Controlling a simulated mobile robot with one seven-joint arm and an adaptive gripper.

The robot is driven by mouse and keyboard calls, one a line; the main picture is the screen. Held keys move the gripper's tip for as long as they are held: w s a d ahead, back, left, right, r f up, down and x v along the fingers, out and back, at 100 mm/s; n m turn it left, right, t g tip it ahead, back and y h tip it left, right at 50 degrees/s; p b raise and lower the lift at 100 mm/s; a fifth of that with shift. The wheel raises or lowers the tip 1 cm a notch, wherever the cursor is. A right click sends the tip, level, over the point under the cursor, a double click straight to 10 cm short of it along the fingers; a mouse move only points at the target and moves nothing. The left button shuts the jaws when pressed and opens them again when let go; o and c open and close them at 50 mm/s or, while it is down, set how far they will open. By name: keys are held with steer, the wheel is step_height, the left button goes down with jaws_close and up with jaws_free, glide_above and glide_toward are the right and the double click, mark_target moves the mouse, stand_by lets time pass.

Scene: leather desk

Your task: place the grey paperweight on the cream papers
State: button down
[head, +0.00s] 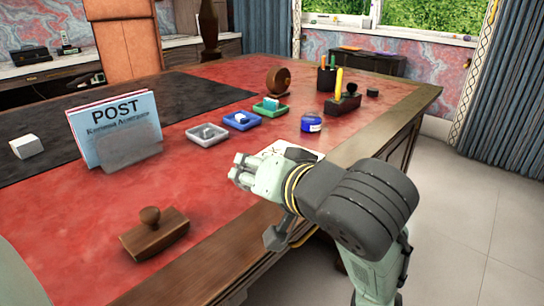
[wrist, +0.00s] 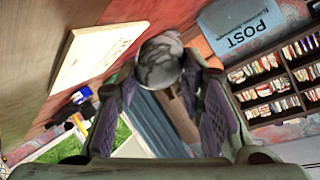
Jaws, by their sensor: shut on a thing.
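The grey paperweight (wrist: 160,62) is a rounded, marbled piece held between the fingertips of my gripper (wrist: 161,75) in the wrist view. The cream papers (wrist: 95,55) show as a flat pale slab on the desk at upper left of the wrist view, apart from the paperweight. In the head view my gripper (head: 243,174) is over the right part of the red desk top, near its front edge.
Small grey, blue and green trays (head: 241,120) and a blue ink bottle (head: 311,122) stand beyond my gripper. A POST letter rack (head: 115,130), a wooden blotter (head: 154,234) and a white block (head: 27,146) are left. Red desk top (head: 90,220) is clear between them.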

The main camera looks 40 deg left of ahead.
steer(key=w+p, duration=0.1)
steer(key=a+p, duration=0.1)
steer(key=p, duration=0.1)
steer(key=shift+w+a+r, duration=0.1)
steer(key=shift+w+r, duration=0.2)
steer(key=shift+w, duration=0.1)
steer(key=p, duration=0.1)
steer(key=w+p, duration=0.1)
steer(key=p, duration=0.1)
steer(key=shift+w+a+f, duration=0.1)
steer(key=shift+a+f, duration=0.05)
steer(key=shift+a, duration=0.2)
steer(key=w+a, duration=0.1)
steer(key=w, duration=0.2)
steer(key=w+a+f+p, duration=0.1)
steer(key=w+a, duration=0.1)
steer(key=w, duration=0.1)
steer(key=w+a, duration=0.2)
steer(key=w, duration=0.1)
steer(key=shift+a+f, duration=0.15)
steer(key=shift+f, duration=0.2)
steer(key=shift+w+f, duration=0.1)
steer(key=shift+f, duration=1.65)
steer(key=shift+f, duration=0.15)
steer(key=c, duration=1.3)
jaws_free()
steer(key=shift+c, duration=0.2)
